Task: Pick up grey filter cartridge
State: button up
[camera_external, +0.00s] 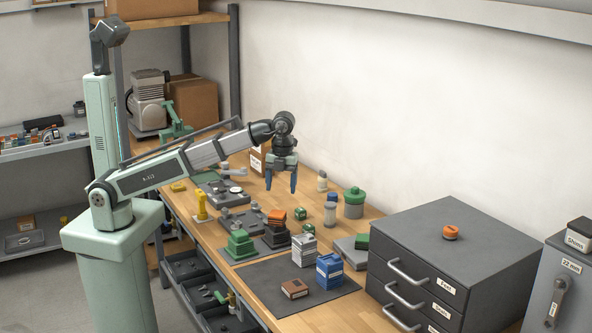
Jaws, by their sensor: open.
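My gripper (281,185) hangs above the middle of the workbench, its two blue fingers pointing down, apart and with nothing between them. A pale grey ribbed block (303,250) stands upright on the dark mat (257,277), to the lower right of my gripper. A small grey cylinder (330,214) stands on bare wood farther back, to the right of my gripper. Either could be the grey filter cartridge; I cannot tell which from this view. My gripper is apart from both.
A blue block (329,270) stands close beside the ribbed block, and a brown block (294,289) lies in front. Green stepped blocks (240,244) and an orange-topped piece (276,219) are left. A green-lidded canister (354,203) stands behind. A dark drawer cabinet (470,235) bounds the right.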

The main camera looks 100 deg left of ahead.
jog(key=w+a+f+n, duration=0.2)
jog(key=a+f, duration=0.1)
jog(key=a, duration=0.1)
jog(key=n+t+y, duration=0.3)
jog(key=n+t, duration=0.1)
jog(key=n, duration=2)
send_near(330, 213)
jog(key=shift+n, duration=0.3)
jog(key=x, duration=0.4)
jog(key=a+x, duration=0.1)
jog(key=x, duration=0.1)
jog(key=shift+s+a+r, duration=0.1)
jog(key=shift+s, duration=0.15)
jog(key=shift+a+x, duration=0.1)
jog(key=shift+x, duration=1.25)
jog(key=shift+a+x, duration=0.15)
jog(key=shift+x, duration=1.15)
jog(key=shift+s, duration=0.1)
jog(key=c, duration=1.1)
